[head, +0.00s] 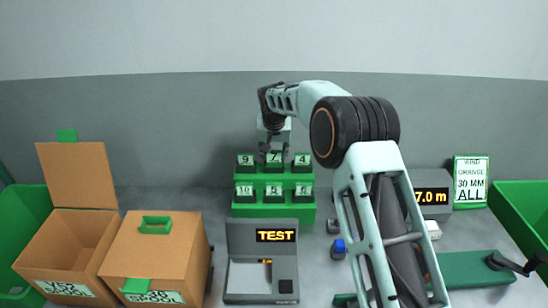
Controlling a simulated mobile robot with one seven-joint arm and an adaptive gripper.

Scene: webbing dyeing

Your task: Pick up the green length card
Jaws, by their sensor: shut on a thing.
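A green stepped rack (273,211) stands against the back wall with two rows of green length cards. The upper row shows a 9 card (245,161), a 7 card (274,158) and a 4 card (303,160). The lower row shows a 10 card (244,191), an 8 card (273,191) and one at the right (302,191) that looks like a 6. My gripper (273,151) reaches down from above and is shut on the 7 card, at its place in the upper row. The fingertips are small and partly hard to make out.
Left are two cardboard boxes (160,250), one with its lid up, and a green bin (25,220). A grey TEST device (262,280) stands before the rack. Right are a 7.0 m display (432,197), an order sign (470,183) and another green bin (525,215).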

